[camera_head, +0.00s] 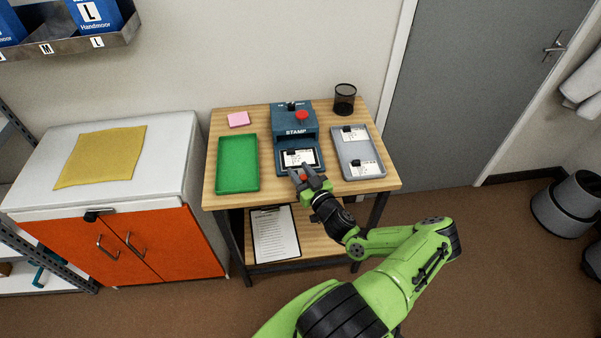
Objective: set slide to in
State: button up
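The blue stamp machine (294,116), marked STAMP, stands at the back middle of the wooden table. Its slide (284,170) sticks out at the front, toward me, and bears a white card (299,158) with a black clip-like piece. My gripper (300,171) is at the slide's front edge, with its two fingers apart and pointing at the machine. A small red part shows between the fingers. I cannot tell whether the fingers hold it or touch the slide.
A green tray (222,163), empty, lies left of the machine. A grey tray (344,160) with two cards lies to its right. A red button (302,115) tops the machine. A black mesh cup (345,94) and pink notes (238,120) stand at the back.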

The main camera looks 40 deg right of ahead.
aim_at(299, 169)
grip_shut()
jog(key=w+d, duration=0.1)
jog(key=w+d+b, duration=0.1)
jog(key=w, duration=0.1)
jog(key=shift+w+d, duration=0.15)
jog(key=shift+o, duration=1.1)
grip_release()
